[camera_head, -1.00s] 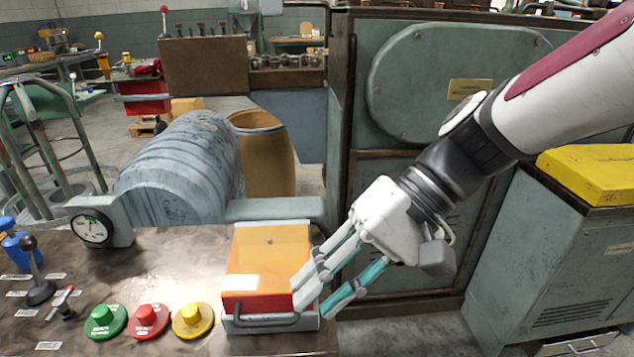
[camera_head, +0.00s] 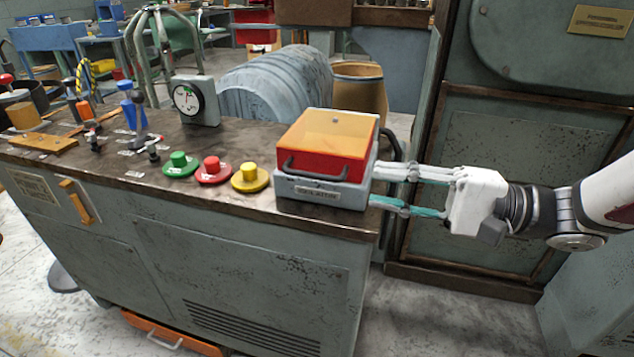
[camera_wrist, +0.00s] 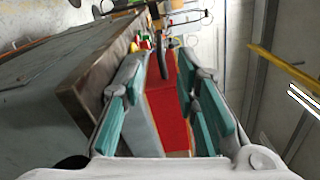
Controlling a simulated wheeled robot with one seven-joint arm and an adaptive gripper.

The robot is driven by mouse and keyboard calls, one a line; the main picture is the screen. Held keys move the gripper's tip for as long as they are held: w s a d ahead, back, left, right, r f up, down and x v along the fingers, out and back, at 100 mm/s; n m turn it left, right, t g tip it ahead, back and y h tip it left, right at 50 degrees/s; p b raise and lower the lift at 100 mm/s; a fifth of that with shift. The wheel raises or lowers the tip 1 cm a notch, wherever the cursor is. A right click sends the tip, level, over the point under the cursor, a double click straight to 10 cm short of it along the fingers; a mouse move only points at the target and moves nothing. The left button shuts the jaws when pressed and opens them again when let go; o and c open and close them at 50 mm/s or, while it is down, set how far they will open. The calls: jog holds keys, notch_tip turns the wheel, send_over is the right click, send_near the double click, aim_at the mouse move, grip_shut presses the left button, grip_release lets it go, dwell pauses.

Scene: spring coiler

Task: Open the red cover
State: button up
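The red cover (camera_head: 328,160) has a translucent orange top and a dark bar handle (camera_head: 315,170) across its front. It sits down on a grey base box (camera_head: 322,194) at the right end of the console top. My gripper (camera_head: 379,187) is at the right side of the box and points left, with its fingers apart, one above the other in the head view. The fingertips are close to the box's right side; I cannot tell if they touch. In the wrist view, the red cover (camera_wrist: 168,115) shows between the spread fingers (camera_wrist: 160,75).
Green (camera_head: 179,164), red (camera_head: 213,170) and yellow (camera_head: 250,177) buttons stand left of the box on the console top (camera_head: 190,205). A gauge (camera_head: 190,99) stands behind them. A large cabinet (camera_head: 520,150) rises behind my gripper. Floor shows right of the console.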

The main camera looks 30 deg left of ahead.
aim_at(290, 171)
jog(key=b+x, duration=0.2)
jog(key=x, duration=0.9)
jog(key=shift+s+a, duration=0.2)
jog(key=shift+a, duration=0.15)
grip_shut()
